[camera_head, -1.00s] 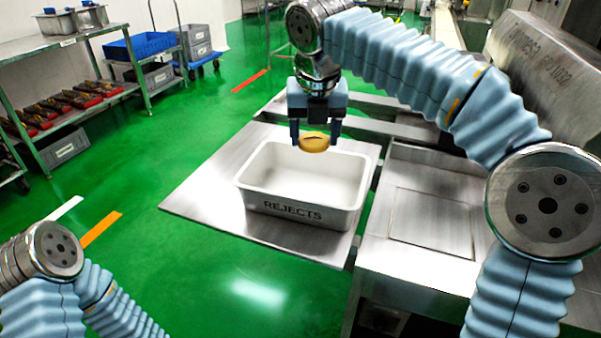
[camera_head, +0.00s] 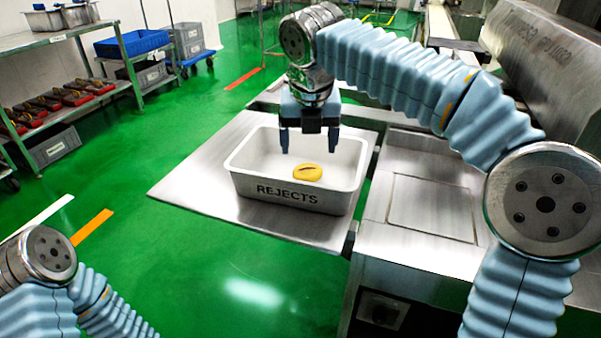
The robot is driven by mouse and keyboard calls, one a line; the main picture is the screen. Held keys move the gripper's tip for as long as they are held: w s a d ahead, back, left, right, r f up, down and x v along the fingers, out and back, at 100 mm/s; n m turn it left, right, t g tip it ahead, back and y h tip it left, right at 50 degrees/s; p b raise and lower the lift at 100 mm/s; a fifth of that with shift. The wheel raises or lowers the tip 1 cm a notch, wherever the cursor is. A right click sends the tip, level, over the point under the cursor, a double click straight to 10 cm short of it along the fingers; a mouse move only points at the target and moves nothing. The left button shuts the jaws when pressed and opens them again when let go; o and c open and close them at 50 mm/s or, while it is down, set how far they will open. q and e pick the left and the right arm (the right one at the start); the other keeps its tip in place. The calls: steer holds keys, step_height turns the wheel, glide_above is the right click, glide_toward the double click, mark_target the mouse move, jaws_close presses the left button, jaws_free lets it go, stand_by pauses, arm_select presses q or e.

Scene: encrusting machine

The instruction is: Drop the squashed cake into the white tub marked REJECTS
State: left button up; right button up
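The white tub (camera_head: 243,186) marked REJECTS stands on a steel plate. The squashed cake (camera_head: 307,172), yellow-brown with a dark mark on top, is inside the tub and appears to lie on its floor. My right gripper (camera_head: 308,148) is above the tub, pointing down, with its two dark fingers spread and nothing between them. The cake shows below the fingertips, apart from them. My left arm (camera_head: 50,265) shows at the lower left, but its gripper is outside the picture.
The steel plate (camera_head: 190,186) has bare room left of the tub. A steel machine top (camera_head: 430,208) lies to the right. Green floor lies open between.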

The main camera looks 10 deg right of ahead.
steer(key=shift+o, duration=0.9)
steer(key=p+v, duration=0.4)
steer(key=v, duration=0.9)
steer(key=shift+r, duration=0.4)
